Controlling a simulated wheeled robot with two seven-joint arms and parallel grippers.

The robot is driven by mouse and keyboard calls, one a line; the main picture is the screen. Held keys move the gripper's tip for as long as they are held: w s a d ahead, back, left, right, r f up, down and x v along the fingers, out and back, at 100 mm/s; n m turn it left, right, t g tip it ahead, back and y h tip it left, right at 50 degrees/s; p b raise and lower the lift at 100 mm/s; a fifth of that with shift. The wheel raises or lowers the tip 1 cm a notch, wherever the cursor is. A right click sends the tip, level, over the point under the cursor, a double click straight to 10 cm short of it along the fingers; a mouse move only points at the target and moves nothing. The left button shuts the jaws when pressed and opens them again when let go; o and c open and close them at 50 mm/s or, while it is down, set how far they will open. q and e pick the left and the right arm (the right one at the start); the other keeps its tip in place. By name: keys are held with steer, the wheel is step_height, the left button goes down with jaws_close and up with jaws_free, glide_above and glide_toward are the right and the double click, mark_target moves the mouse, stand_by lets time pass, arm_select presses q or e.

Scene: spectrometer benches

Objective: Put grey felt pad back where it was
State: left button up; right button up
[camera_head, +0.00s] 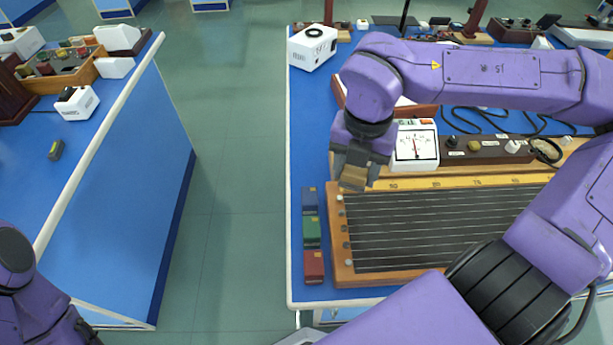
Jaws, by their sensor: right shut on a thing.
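My right gripper (355,172) points down above the left end of the long wire board. It is shut on a small block with a tan face (353,177), which seems to be the grey felt pad. The grey fingers hide much of it, so its grey part cannot be made out clearly. The block appears close over the board's upper left corner; I cannot tell whether it touches. My left arm shows only at the lower left edge, and its gripper is out of the picture.
The wire board (337,262) has a wooden frame. A small dark block (56,150) lies on the left bench (120,190), across an aisle.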

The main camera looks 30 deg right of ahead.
steer(key=w+f, duration=0.1)
steer(key=w+b, duration=0.1)
steer(key=w, duration=0.1)
steer(key=w+f+b, duration=0.1)
steer(key=shift+w+a+f, duration=0.3)
steer(key=w+a+f+p, duration=0.1)
steer(key=w, duration=0.3)
glide_above(307, 176)
steer(key=f, duration=0.5)
steer(key=shift+s+d+f, duration=0.15)
steer(key=shift+s, duration=0.2)
steer(key=shift+w+f, duration=0.25)
steer(key=shift+f, duration=0.05)
steer(key=f, duration=0.3)
steer(key=shift+w+f, duration=0.25)
steer(key=shift+s, duration=0.1)
